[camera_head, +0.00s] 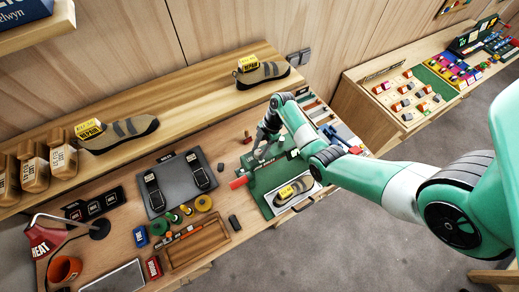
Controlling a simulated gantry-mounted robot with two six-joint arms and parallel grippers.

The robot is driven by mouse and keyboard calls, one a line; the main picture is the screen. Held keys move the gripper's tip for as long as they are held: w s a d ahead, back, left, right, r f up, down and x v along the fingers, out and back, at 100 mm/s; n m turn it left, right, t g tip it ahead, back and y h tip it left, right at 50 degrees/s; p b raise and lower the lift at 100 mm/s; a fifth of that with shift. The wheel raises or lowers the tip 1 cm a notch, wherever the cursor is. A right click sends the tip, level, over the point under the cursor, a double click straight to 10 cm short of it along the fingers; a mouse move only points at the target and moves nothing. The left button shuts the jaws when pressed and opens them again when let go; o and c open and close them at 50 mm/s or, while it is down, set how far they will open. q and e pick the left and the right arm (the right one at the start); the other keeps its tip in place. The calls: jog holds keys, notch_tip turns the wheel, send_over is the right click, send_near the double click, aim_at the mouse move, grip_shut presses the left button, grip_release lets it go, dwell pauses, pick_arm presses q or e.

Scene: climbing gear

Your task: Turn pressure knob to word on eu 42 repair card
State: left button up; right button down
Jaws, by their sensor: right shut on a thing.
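My right gripper (264,148) reaches in from the right, pointing down over the green press (258,186) on the bench. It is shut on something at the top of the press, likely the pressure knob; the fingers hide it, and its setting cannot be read. A shoe (294,192) with a yellow card lies on a white tray at the press. Yellow cards also sit on the shelf shoes, one at the left (89,129) reading like "REPAIR" and one at the back (247,64). The EU sizes are too small to read. My left gripper is not in view.
A grey mat (166,188) with two black straps lies left of the press. Tape rolls (204,203), a wooden tray (195,246) and a red heat lamp (42,240) crowd the front left. A second bench (372,118) with holds stands at the right.

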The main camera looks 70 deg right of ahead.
jog(key=m+t+h, duration=0.1)
jog(key=m, duration=0.3)
jog(key=shift+a+m, duration=0.15)
jog(key=shift+m, duration=0.15)
jog(key=m+h, duration=0.1)
jog(key=m, duration=0.1)
jog(key=m+t, duration=0.1)
jog(key=m, duration=0.1)
jog(key=shift+s+a+m+h, duration=0.1)
jog(key=shift+m+h, duration=0.3)
jog(key=shift+c, duration=2)
grip_release()
